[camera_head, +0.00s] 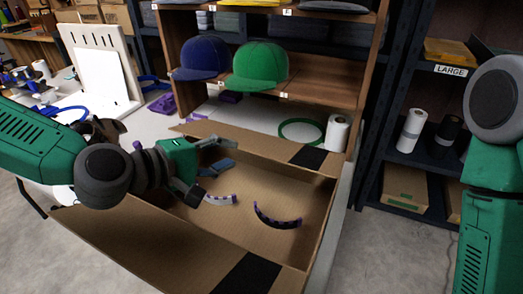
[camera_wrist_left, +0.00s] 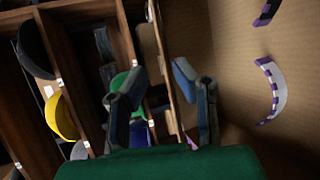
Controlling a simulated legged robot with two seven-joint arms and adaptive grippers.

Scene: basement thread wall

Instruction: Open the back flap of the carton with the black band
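The cardboard carton (camera_head: 318,215) stands open below me, its inside visible. Its back flap (camera_head: 262,146) lies away from the opening toward the shelf, with a black band (camera_head: 308,157) near its right end. The front flap (camera_head: 165,245) is folded out toward me and also has a black band (camera_head: 247,274). My left gripper (camera_head: 209,168) is over the left part of the carton, close to the back flap. Its fingers are apart with nothing between them, as the left wrist view (camera_wrist_left: 162,72) also shows. I cannot tell whether it touches the flap. My right gripper is out of view.
A white-purple curved strip (camera_head: 218,200) and a dark one (camera_head: 277,218) lie in the carton. Behind it, a wooden shelf holds blue (camera_head: 202,58) and green (camera_head: 259,66) caps. A white roll (camera_head: 338,132) stands behind the right end. Dark racks are at right.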

